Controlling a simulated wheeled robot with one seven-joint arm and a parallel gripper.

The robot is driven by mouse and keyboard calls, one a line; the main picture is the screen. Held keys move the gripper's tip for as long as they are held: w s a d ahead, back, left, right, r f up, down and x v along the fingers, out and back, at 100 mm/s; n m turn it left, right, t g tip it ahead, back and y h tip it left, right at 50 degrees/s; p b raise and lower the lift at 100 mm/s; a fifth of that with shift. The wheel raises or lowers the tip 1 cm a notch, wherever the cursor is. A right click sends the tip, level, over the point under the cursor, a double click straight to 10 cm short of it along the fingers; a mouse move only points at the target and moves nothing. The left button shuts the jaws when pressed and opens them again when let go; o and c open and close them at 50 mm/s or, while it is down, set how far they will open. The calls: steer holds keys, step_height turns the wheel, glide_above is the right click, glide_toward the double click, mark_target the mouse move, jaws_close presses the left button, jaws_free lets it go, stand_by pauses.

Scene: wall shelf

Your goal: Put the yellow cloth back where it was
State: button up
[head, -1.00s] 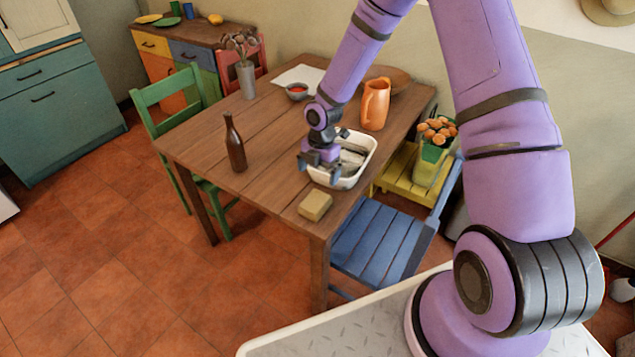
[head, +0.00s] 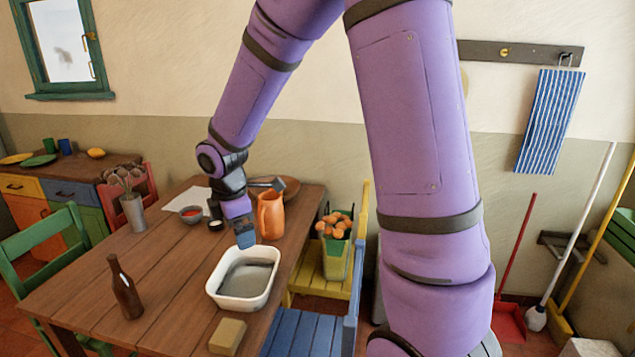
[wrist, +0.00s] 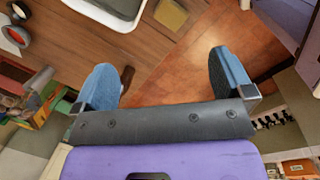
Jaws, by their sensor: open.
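I see no yellow cloth in either current view. My gripper (head: 244,236) is near the back rim of a white basin (head: 212,283) on the wooden table. In the wrist view its two blue fingers (wrist: 166,82) are wide apart with nothing between them. The basin holds something grey and flat, water or cloth, I cannot tell. It also shows at the top of the wrist view (wrist: 126,22). On the wall, a dark rail (head: 530,54) has a brass peg (head: 505,52) with nothing on it. A blue-and-white striped cloth (head: 550,120) hangs from its right hook.
A tan-yellow block (head: 227,336), sponge-like, lies near the table's front edge. An orange jug (head: 270,214) stands behind the basin and a brown bottle (head: 125,290) to its left. A blue chair (head: 305,335) and yellow chair (head: 325,285) stand right of the table.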

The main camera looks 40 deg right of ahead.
steer(key=s+r+m+t, duration=0.2)
steer(key=s+r+m, duration=0.6)
steer(key=s, duration=0.4)
steer(key=s+d+r+m+t+y, duration=0.1)
steer(key=s+r+m+t, duration=0.1)
steer(key=s+r+m, duration=0.5)
steer(key=s+r, duration=0.3)
steer(key=s, duration=0.3)
steer(key=shift+r+m, duration=0.25)
steer(key=shift+m, duration=0.15)
